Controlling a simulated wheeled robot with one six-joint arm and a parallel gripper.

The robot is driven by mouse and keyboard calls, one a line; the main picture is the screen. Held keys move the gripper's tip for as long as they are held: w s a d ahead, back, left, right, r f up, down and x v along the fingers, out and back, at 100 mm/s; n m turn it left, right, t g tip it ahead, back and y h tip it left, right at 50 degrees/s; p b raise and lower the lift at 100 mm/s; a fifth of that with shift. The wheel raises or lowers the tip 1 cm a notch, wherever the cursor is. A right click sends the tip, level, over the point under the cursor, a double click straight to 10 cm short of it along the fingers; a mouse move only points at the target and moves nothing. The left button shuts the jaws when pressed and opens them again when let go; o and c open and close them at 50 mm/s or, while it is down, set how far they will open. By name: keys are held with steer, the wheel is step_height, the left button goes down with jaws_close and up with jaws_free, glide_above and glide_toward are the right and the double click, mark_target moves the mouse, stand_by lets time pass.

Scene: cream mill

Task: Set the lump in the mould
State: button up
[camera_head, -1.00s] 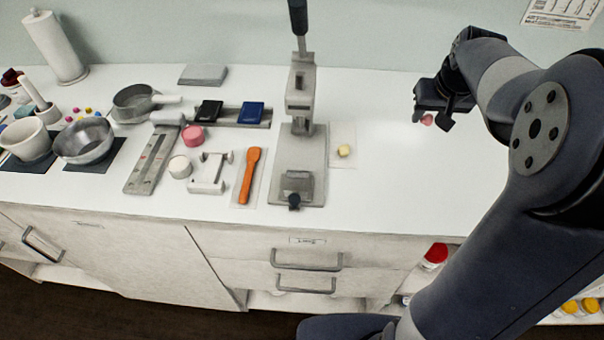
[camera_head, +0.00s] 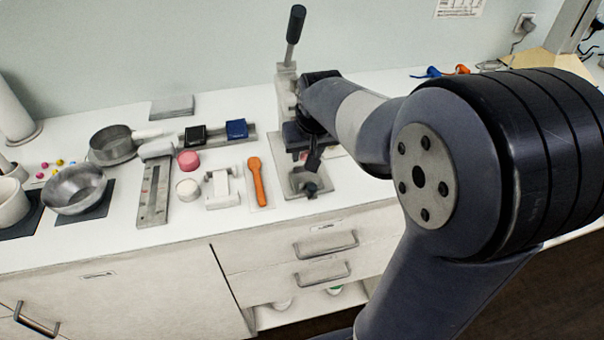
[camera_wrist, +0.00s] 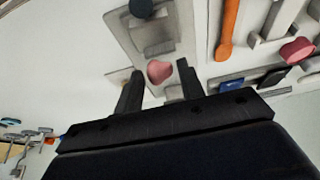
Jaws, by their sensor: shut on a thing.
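My gripper (camera_head: 308,158) is at the hand press (camera_head: 288,95), above the front part of its base plate. It is shut on a small pink lump (camera_wrist: 159,71), which shows between the fingers in the wrist view and only partly in the head view. The grey mould block (camera_head: 301,178) with a black knob (camera_head: 310,190) sits at the front of the press base, and it also shows in the wrist view (camera_wrist: 154,36). The lump appears held above the base, close to the block; the exact gap cannot be told.
An orange spatula (camera_head: 257,182) lies left of the press. A white bracket-like piece (camera_head: 222,188), a white pot (camera_head: 187,189) and a pink pot (camera_head: 188,160) stand further left. The press lever (camera_head: 295,24) rises behind my arm.

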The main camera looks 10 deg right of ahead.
steer(key=shift+f, duration=2.8)
steer(key=shift+f, duration=0.2)
steer(key=o, duration=1)
steer(key=shift+o, duration=0.2)
steer(key=shift+r, duration=0.5)
steer(key=v, duration=1.1)
steer(key=shift+s+r, duration=0.15)
steer(key=shift+s, duration=0.1)
